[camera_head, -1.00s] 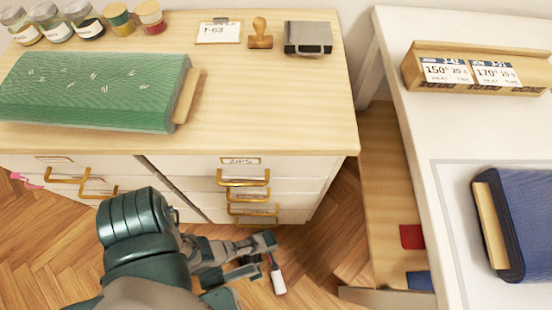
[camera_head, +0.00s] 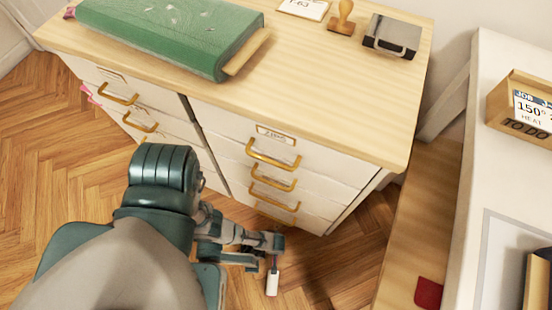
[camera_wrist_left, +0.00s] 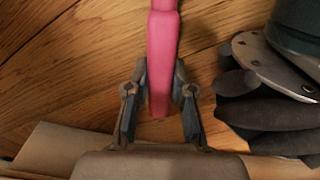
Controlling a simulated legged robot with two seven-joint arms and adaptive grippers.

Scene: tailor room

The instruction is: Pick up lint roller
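The lint roller has a white head (camera_head: 272,284) and a pink-red handle, seen in the head view in front of the cabinet's lower drawers. Its pink handle (camera_wrist_left: 162,50) fills the middle of the left wrist view. My left gripper (camera_head: 268,252) reaches down from the lower left of the head view. In the wrist view its two fingers (camera_wrist_left: 160,95) press on the handle from both sides. The white head points down in the head view. I cannot tell how far it is above the floor. My right gripper is not in view.
A drawer cabinet (camera_head: 340,130) with brass handles stands in front. It carries a green fabric roll (camera_head: 165,35), a wooden stamp (camera_head: 342,18) and a grey metal box (camera_head: 392,36). A white table (camera_head: 490,190) stands at right. The wooden floor (camera_head: 60,190) is clear at left.

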